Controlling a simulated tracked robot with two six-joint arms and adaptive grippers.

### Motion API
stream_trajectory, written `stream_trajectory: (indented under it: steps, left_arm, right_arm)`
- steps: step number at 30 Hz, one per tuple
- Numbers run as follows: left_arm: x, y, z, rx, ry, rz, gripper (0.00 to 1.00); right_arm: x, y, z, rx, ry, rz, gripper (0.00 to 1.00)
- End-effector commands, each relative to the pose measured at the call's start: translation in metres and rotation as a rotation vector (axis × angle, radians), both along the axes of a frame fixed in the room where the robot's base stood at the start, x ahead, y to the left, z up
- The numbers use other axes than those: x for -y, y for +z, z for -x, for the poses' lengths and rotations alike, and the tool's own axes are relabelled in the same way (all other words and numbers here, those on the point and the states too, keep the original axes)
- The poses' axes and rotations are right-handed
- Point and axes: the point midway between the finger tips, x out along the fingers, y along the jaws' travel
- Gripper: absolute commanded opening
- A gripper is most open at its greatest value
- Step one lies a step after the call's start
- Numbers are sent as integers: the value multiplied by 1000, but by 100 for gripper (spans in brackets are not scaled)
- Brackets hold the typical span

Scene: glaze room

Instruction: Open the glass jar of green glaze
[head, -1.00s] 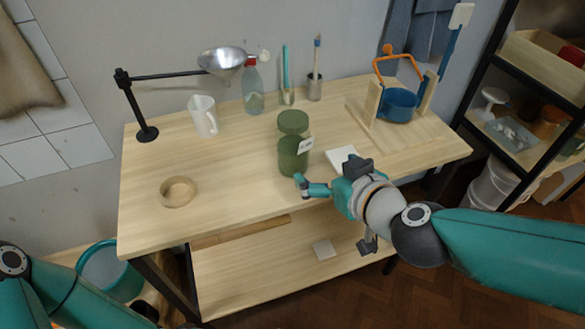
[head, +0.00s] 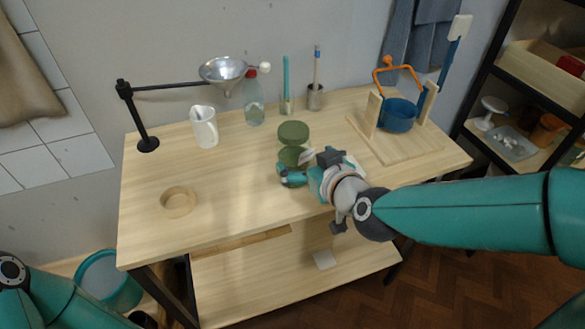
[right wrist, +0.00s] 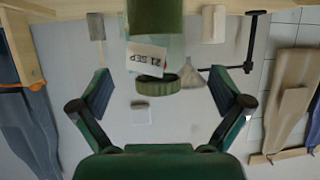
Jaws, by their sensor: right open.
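The glass jar of green glaze (head: 291,155) stands upright on the table, with a white label on its side. Its green lid (head: 293,132) is on top. My right gripper (head: 308,170) is open in front of the jar and hides its lower part. In the right wrist view, upside down, the jar (right wrist: 155,20), its label reading "21 SEP" (right wrist: 147,58) and the lid (right wrist: 160,84) show ahead between my spread, empty fingers (right wrist: 163,92). I see no contact. My left gripper is out of view.
A metal funnel (head: 222,71) on a black stand, a white pitcher (head: 204,127), a bottle (head: 254,108) and a brush cup (head: 315,97) stand behind. A wooden ring (head: 178,202) lies left; the table's left front is clear.

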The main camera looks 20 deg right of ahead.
Motion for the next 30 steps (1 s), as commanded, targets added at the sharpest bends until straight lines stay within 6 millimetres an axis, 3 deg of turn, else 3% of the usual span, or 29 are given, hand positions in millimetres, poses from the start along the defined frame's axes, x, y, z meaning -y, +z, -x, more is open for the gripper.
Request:
stream_trajectory:
  steps: [10, 18, 27, 30]
  left_arm:
    - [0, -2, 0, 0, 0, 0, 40]
    - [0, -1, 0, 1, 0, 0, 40]
    - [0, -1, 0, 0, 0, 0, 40]
    - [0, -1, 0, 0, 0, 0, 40]
  right_arm:
    - [-2, -10, -26, 0, -2, 1, 100]
    - [-3, -23, -60, 0, -2, 1, 100]
    - [-4, -25, -65, 1, -2, 0, 100]
    - [-4, -25, -65, 1, -2, 0, 87]
